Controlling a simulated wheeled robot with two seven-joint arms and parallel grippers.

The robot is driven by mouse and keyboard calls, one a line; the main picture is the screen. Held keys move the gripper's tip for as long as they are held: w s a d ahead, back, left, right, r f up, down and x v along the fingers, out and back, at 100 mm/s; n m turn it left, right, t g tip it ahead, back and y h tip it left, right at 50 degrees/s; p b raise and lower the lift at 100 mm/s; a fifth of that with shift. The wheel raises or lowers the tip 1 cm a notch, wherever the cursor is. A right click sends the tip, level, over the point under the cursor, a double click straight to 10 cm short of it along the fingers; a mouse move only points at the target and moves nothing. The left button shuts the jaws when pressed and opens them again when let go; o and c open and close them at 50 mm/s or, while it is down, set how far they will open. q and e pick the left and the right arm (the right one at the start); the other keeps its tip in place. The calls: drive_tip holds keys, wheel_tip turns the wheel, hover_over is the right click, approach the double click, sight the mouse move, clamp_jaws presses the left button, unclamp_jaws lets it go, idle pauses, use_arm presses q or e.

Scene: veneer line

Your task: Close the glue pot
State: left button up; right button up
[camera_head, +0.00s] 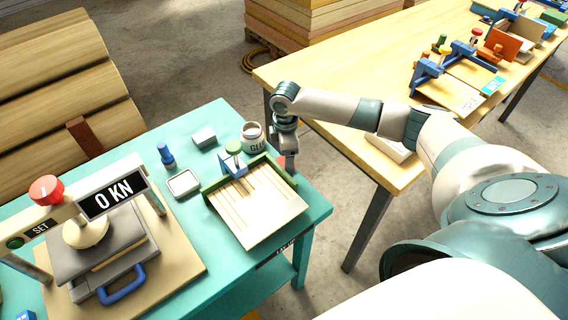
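The glue pot (252,138) is a white jar labelled "GLUE", upright near the right edge of the teal table. Its round top shows a brownish-red middle inside a pale rim; it looks like an open mouth, and I see no lid on it. My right gripper (290,167) points down just right of the pot, beside the tray's back corner. It hides part of the label side. The fingers are small and seen edge-on, so I cannot tell if they are open. I cannot make out a separate lid. My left gripper is not in view.
A wooden bench (331,73) stands right.

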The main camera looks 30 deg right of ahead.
drive_tip(key=shift+c, duration=0.7)
drive_tip(key=c, duration=1)
drive_tip(key=shift+o, duration=0.2)
drive_tip(key=shift+r, duration=0.1)
drive_tip(key=shift+r, duration=0.4)
drive_tip(key=r+b, duration=0.1)
drive_tip(key=r, duration=0.2)
drive_tip(key=shift+s+d+r+b, duration=0.15)
drive_tip(key=shift+s+b, duration=0.05)
drive_tip(key=shift+b, duration=0.2)
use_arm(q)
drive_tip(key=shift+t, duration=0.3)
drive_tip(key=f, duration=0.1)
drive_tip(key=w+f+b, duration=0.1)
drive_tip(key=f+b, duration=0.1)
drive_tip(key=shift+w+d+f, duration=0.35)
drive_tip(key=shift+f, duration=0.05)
use_arm(e)
drive_tip(key=s+d+r, duration=0.3)
drive_tip(key=s+r, duration=0.3)
drive_tip(key=s, duration=0.4)
drive_tip(key=shift+s+d+r, duration=0.15)
drive_tip(key=shift+s+r, duration=0.2)
drive_tip(key=shift+r, duration=0.05)
